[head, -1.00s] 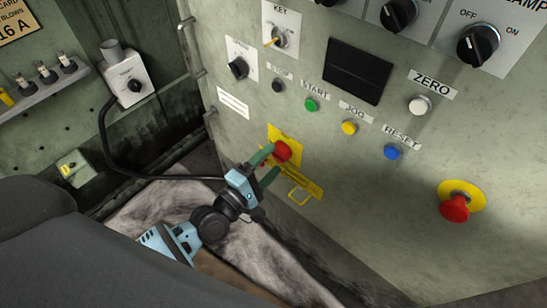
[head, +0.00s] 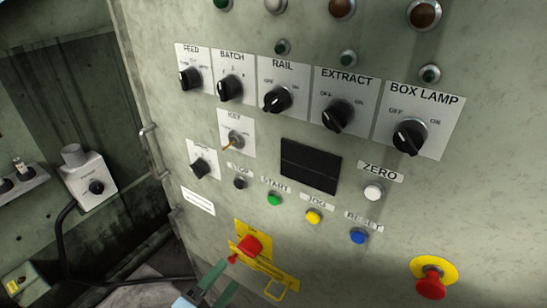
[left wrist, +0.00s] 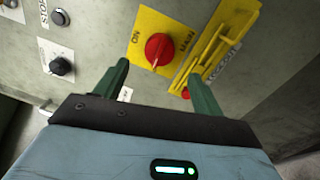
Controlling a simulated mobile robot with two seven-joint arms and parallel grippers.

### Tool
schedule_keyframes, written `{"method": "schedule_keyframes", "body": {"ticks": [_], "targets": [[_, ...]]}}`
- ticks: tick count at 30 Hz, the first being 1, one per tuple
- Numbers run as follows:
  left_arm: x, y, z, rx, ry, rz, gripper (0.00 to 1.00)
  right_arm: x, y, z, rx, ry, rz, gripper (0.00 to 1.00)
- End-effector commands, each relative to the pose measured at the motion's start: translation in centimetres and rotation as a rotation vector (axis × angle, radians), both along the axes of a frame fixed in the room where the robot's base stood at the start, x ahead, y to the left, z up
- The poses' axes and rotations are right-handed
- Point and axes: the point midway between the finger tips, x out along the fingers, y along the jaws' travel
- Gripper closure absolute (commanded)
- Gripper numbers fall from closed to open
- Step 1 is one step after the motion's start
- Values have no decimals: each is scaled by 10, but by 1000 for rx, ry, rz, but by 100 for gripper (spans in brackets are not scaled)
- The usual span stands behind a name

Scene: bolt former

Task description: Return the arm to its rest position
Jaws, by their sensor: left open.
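My left gripper (head: 222,280) is at the bottom edge of the head view, below and left of the red main switch (head: 249,246). Its two green fingers are apart with nothing between them. In the left wrist view the open fingers (left wrist: 158,72) point toward the panel, with the red switch (left wrist: 158,48) showing beyond and between them, apart from both. The switch sits on a yellow plate marked ON and MAIN. A yellow hasp (head: 272,271) is beside it. Most of my left arm is out of the picture. My right gripper is not in view.
The grey control panel (head: 350,240) carries rotary knobs, a key switch (head: 235,141), coloured buttons, and a red emergency stop (head: 430,284) at lower right. A door handle (head: 152,150) is on its left side. A white switch box (head: 92,184) with a black cable stands at left.

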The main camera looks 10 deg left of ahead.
Motion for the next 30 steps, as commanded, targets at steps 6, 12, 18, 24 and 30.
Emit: {"method": "schedule_keyframes", "body": {"ticks": [6, 12, 18, 24, 30], "targets": [[-28, -10, -24, 147, 29, -19, 31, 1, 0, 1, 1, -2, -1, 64], [-111, -25, -83, 604, 100, -113, 31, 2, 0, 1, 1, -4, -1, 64], [-205, -20, -134, 1083, 186, -290, 31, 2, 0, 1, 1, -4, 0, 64], [-283, -4, -162, 1425, 255, -496, 31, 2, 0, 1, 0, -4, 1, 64], [-352, 17, -174, 1678, 316, -720, 31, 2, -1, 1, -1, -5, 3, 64]]}}
